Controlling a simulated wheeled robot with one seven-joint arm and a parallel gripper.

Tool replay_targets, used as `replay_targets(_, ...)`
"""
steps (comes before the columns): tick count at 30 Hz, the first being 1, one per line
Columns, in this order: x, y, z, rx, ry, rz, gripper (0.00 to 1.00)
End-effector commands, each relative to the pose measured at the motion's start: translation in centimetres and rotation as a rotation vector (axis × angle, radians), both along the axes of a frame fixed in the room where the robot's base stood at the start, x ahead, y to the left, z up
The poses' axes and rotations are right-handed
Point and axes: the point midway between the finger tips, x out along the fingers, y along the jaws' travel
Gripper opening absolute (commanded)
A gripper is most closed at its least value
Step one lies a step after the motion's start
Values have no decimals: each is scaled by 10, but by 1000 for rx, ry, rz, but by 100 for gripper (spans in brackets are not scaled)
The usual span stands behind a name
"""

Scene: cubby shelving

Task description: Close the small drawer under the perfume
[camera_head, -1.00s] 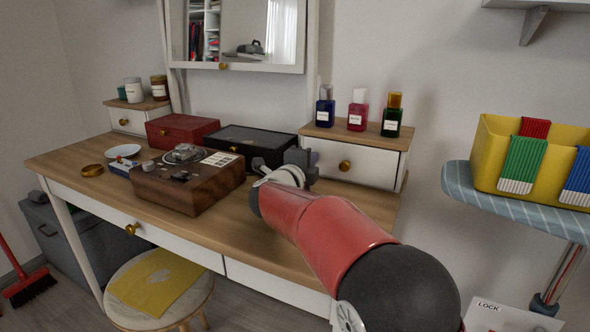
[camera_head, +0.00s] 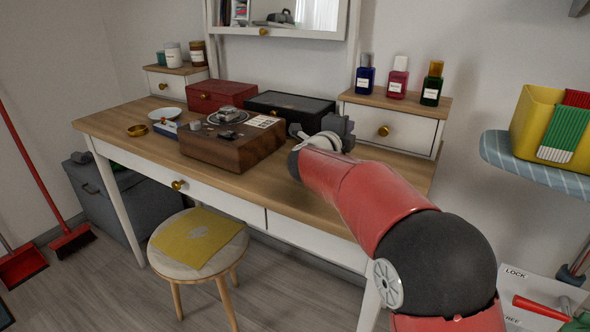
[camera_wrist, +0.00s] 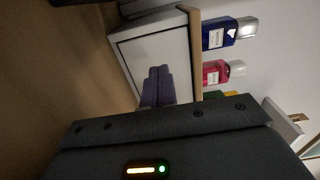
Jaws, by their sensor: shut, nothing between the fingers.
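The small white drawer (camera_head: 405,133) with a round gold knob (camera_head: 383,131) sits in the wood-topped unit at the right end of the desk. Blue (camera_head: 365,78), red (camera_head: 397,80) and green (camera_head: 432,86) perfume bottles stand on top of this unit. I cannot tell how far the drawer stands out. My gripper (camera_head: 345,125) is shut and empty, just left of the knob in the head view. In the wrist view, its closed fingers (camera_wrist: 157,86) are in front of the white drawer face (camera_wrist: 155,52); contact is unclear. The knob is not visible there.
A wooden box with a dial (camera_head: 232,145), a black case (camera_head: 290,106) and a red box (camera_head: 221,96) stand on the desk left of my gripper. A round stool (camera_head: 236,255) stands in front. A yellow bin (camera_head: 537,125) sits on a striped board at right.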

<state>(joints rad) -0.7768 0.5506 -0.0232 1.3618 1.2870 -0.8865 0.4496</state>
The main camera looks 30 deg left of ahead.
Motion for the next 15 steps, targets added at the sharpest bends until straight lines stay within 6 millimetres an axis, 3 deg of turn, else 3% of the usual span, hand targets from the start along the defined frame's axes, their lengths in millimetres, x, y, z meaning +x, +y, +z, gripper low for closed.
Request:
replay_targets(10, -48, 4, -2, 1, 3, 4, 0)
replay_targets(15, -84, 7, -2, 2, 3, 4, 0)
